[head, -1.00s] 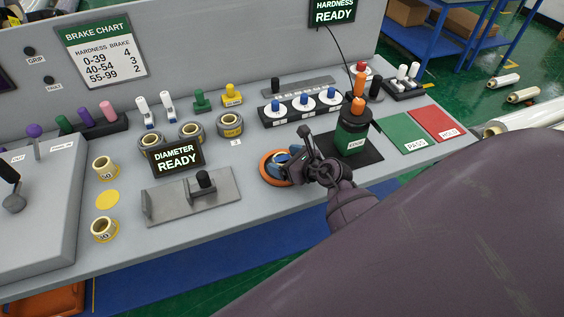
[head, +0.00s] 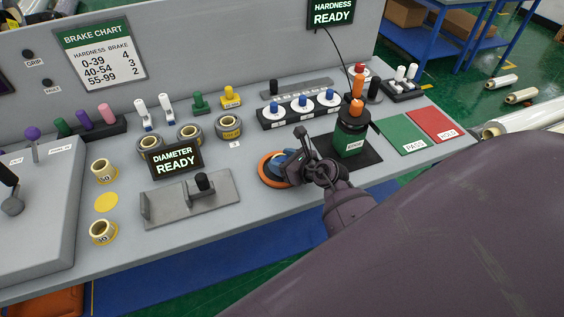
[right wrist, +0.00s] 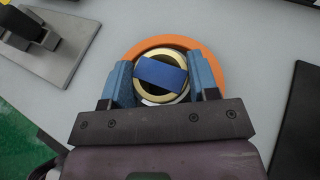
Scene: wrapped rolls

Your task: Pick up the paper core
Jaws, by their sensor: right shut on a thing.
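The paper core (right wrist: 148,96) is a pale yellow ring with a dark inside and a blue band across it, shown in the right wrist view. It stands within an orange ring (right wrist: 205,50) on the grey bench. The orange ring also shows in the head view (head: 264,172), where my gripper hides most of the core. My right gripper (right wrist: 163,77) has its blue fingers on both sides of the core, shut on it; it also shows in the head view (head: 284,162). I cannot tell any gap under the core. My left gripper is not in view.
A black-and-green device (head: 350,137) with orange knobs stands close right of my right gripper. A diameter gauge (head: 217,204) lies to the left. Green and red pads (head: 402,134) lie at right.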

